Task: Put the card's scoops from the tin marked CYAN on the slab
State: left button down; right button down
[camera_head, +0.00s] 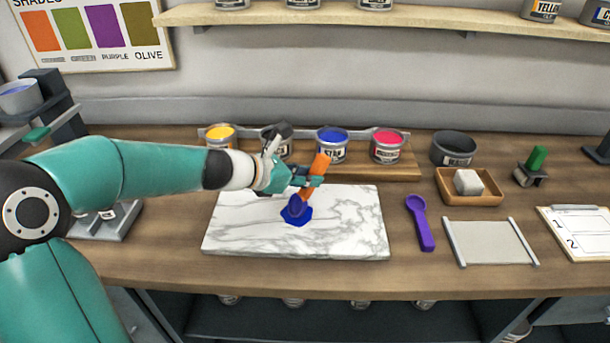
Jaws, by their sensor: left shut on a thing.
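My left gripper (305,178) is shut on an orange-handled tool (320,164), held tilted over the white marble slab (350,225). Its lower end is dark blue and meets a blue ink patch (297,215) on the slab; whether they touch is unclear. A tin of blue ink (331,144) stands behind the slab; its label is blurred and looks like CYAN. The card (583,234), on a clipboard at the far right, shows rows 1 and 2; its finer writing is unreadable. My right gripper is out of view.
A yellow tin (220,137), a partly hidden dark tin (270,134) and a red-pink tin (388,146) share the wooden rack. A purple scoop (420,222) lies right of the slab. A dark pot (453,148), wooden tray (470,197) and grey mat (490,243) are farther right.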

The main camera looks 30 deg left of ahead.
aim_at(319, 159)
pick_arm(q)
jog(key=shift+r+p, duration=2.35)
jog(key=shift+r, duration=0.15)
